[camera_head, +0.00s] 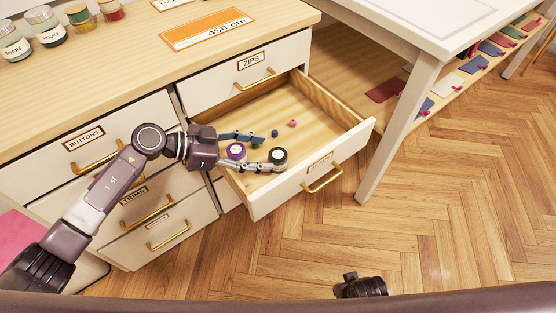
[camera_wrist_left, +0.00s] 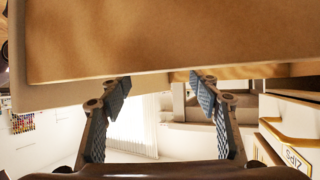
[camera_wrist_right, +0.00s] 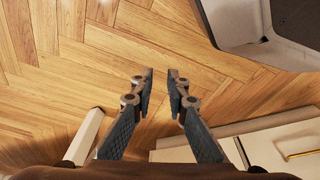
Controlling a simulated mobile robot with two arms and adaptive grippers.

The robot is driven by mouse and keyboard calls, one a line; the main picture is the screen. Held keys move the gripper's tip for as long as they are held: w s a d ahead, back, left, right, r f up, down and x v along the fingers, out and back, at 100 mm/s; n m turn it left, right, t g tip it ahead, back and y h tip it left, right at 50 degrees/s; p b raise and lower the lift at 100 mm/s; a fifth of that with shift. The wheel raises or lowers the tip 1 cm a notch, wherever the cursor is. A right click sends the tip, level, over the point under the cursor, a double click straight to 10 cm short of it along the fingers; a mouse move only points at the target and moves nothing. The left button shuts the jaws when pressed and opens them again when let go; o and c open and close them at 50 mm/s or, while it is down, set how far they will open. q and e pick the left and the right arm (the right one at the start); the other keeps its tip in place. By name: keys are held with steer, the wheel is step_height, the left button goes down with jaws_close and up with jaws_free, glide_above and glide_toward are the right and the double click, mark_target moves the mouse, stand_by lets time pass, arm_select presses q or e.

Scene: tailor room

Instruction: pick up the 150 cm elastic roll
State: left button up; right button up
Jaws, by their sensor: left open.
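My left gripper (camera_head: 265,152) is over the drawer, fingers open. The purple roll shows between the fingers near the palm; the dark roll shows by the lower fingertip. Contact cannot be told. In the left wrist view the open fingers (camera_wrist_left: 160,88) hold nothing. My right gripper (camera_wrist_right: 161,74) is empty, its fingertips slightly apart, away from the drawer.
A blue bit (camera_head: 275,133) and a pink bit (camera_head: 292,123) lie farther back in the drawer. A white table leg (camera_head: 402,125) stands right of the drawer. The wooden floor (camera_head: 450,220) is clear.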

mark_target(277, 154)
arm_select(q)
steer(key=b+x, duration=0.1)
steer(key=x, duration=0.2)
steer(key=shift+w+f, duration=0.15)
steer(key=shift+f, duration=0.15)
steer(key=shift+w+d+f, duration=0.1)
steer(key=shift+d+f, duration=0.1)
steer(key=shift+d, duration=0.35)
arm_select(e)
steer(key=r, duration=0.1)
steer(key=w+r, duration=0.1)
steer(key=r, duration=0.2)
steer(key=shift+w+a, duration=0.1)
steer(key=shift+w, duration=0.3)
arm_select(q)
steer(key=shift+c, duration=0.4)
steer(key=c, duration=1.1)
steer(key=shift+c, duration=0.2)
steer(key=shift+r, duration=0.1)
